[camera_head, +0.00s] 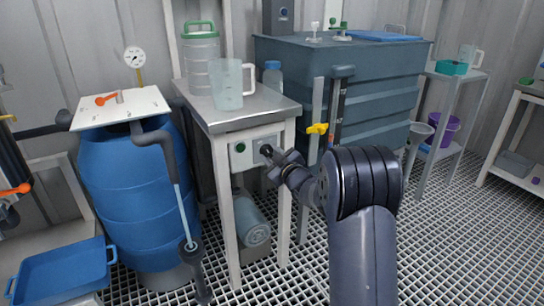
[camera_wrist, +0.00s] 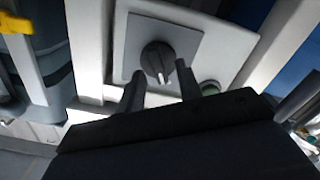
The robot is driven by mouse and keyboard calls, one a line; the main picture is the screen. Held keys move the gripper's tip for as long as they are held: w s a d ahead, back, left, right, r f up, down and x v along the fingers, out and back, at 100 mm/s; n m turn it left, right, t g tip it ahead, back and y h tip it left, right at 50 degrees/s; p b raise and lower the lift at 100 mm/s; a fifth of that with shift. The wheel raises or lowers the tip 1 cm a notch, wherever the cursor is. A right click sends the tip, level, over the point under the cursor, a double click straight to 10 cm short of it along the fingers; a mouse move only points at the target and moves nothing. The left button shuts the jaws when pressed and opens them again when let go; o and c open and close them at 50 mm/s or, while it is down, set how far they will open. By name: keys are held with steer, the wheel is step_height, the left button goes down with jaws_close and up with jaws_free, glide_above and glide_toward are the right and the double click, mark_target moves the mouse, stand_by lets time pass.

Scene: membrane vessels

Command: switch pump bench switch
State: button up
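The pump bench switch is a dark round rotary knob (camera_wrist: 158,62) with a white pointer mark, on a square grey plate (camera_wrist: 190,40). In the head view the knob (camera_head: 266,149) sits on a pale panel on the bench front, right of a green button (camera_head: 240,147). My gripper (camera_wrist: 160,70) is open, its two dark fingers apart near the lower left and lower right of the knob. I cannot tell whether they touch it. In the head view my gripper (camera_head: 274,165) is right at the panel and partly hides it. The green button (camera_wrist: 209,88) is partly hidden behind the right finger.
A clear jug (camera_head: 229,85) and a green-lidded container (camera_head: 201,55) stand on the bench top (camera_head: 250,112). A blue barrel (camera_head: 135,200) is left of the bench. A large grey tank (camera_head: 375,85) with a yellow valve handle (camera_head: 317,128) is behind, right.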

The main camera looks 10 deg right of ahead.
steer(key=p+v, duration=0.2)
steer(key=v, duration=0.8)
steer(key=shift+s, duration=0.4)
steer(key=shift+w, duration=0.1)
steer(key=b+x, duration=0.2)
steer(key=x, duration=0.8)
steer(key=shift+w, duration=0.3)
steer(key=shift+s, duration=0.1)
